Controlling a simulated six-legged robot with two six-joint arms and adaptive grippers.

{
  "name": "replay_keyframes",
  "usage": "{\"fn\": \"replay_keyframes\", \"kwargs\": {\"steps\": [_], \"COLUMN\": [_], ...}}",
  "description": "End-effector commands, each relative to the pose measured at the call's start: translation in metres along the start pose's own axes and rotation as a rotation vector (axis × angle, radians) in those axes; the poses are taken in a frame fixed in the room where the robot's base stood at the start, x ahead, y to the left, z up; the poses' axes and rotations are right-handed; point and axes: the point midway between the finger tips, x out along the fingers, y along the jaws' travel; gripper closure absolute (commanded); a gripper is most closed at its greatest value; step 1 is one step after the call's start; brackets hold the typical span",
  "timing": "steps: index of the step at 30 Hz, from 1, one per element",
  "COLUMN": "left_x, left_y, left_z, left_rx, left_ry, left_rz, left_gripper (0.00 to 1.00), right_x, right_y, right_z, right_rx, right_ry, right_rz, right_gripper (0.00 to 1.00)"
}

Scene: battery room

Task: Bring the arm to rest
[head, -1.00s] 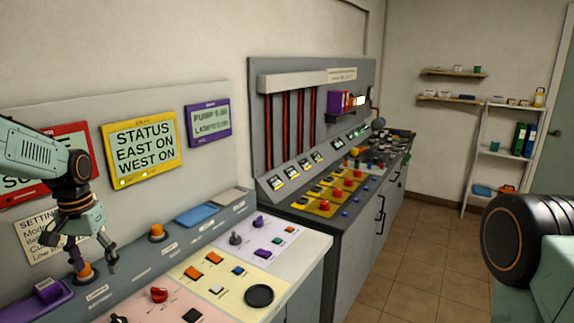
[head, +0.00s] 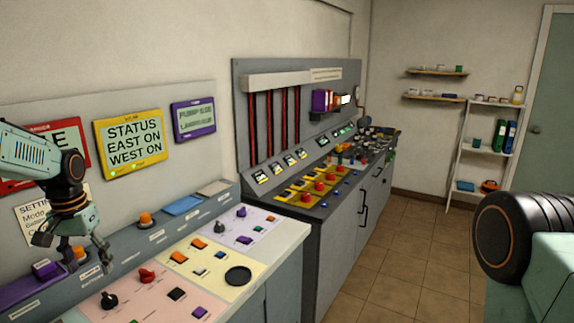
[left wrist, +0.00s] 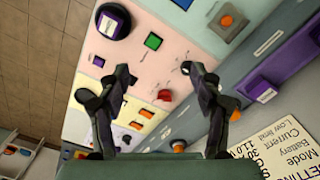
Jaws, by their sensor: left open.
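My left arm comes in from the left in the head view. Its gripper (head: 90,262) points down over the sloped console (head: 130,262), with an orange button (head: 75,254) close beside its fingers. The gripper is open and empty. In the left wrist view the two fingers of the gripper (left wrist: 160,74) stand apart above the coloured console panels, with a red knob (left wrist: 165,95) showing between them. I cannot tell whether a finger touches the console. My right gripper is not in view.
A yellow status screen (head: 133,145) and a purple screen (head: 193,121) hang on the wall behind the console. A grey cabinet (head: 343,238) with switches stands farther back. White shelves (head: 487,145) stand near a door. The tiled floor (head: 410,260) is clear.

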Motion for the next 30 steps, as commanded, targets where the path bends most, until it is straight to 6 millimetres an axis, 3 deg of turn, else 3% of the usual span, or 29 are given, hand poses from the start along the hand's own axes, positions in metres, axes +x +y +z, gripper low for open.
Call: {"fn": "replay_keyframes", "kwargs": {"steps": [2, 10, 14, 17, 20, 24, 30], "left_x": [0.000, 0.066, 0.102, 0.136, 0.174, 0.222, 0.257], "left_y": [-0.001, 0.048, 0.076, 0.102, 0.132, 0.167, 0.194], "left_z": [0.000, 0.013, 0.029, 0.051, 0.088, 0.154, 0.258], "left_rx": [0.000, 0.054, 0.074, 0.089, 0.101, 0.099, 0.083], "left_ry": [0.000, 0.008, 0.012, 0.011, 0.008, 0.003, -0.006], "left_rz": [0.000, 0.022, 0.037, 0.053, 0.070, 0.087, 0.078], "left_gripper": [0.35, 0.35, 0.35, 0.35, 0.35, 0.35, 0.35], "right_x": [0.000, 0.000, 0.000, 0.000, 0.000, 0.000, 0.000], "right_y": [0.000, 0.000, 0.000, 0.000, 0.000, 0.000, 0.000], "right_z": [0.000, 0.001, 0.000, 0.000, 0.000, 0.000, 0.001], "right_rx": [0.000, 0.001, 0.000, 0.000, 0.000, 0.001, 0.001], "right_ry": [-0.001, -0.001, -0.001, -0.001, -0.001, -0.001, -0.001], "right_rz": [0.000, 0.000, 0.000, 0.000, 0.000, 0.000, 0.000], "right_gripper": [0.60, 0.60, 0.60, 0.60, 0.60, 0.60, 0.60]}}
